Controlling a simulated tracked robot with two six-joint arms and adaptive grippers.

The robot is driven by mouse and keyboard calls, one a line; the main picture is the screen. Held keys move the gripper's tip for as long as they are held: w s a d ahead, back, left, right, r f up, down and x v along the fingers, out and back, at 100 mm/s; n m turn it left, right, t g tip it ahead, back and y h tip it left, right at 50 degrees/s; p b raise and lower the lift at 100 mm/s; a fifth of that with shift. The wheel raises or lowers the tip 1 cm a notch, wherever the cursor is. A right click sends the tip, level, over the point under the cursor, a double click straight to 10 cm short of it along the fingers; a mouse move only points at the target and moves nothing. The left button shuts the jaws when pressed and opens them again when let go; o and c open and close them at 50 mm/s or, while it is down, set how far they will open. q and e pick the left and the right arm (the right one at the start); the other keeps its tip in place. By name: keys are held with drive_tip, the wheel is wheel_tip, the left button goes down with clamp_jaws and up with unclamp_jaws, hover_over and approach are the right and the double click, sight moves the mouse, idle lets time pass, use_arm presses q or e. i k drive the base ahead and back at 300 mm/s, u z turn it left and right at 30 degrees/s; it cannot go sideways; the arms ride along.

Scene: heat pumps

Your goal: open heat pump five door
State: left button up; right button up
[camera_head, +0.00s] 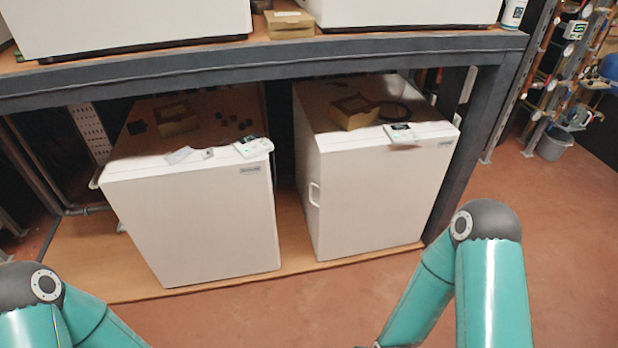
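Two white heat pump cabinets stand side by side on the low wooden shelf under a dark metal frame. The left heat pump (200,220) shows a plain closed front and a small control panel on its top front edge. The right heat pump (375,200) also looks closed, with a white handle (314,194) on its left side near the front. I cannot tell which one is number five. My two teal arms show in the lower left and lower right, apart from both cabinets.
Two more white units (125,22) stand on the upper shelf, whose dark beam (270,62) crosses above the cabinets. A dark post stands right of the right cabinet. A grey bucket (554,143) and pipework are at the far right. The reddish floor (330,305) in front is clear.

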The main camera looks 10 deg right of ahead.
sight(370, 199)
drive_tip(key=i, duration=1.3)
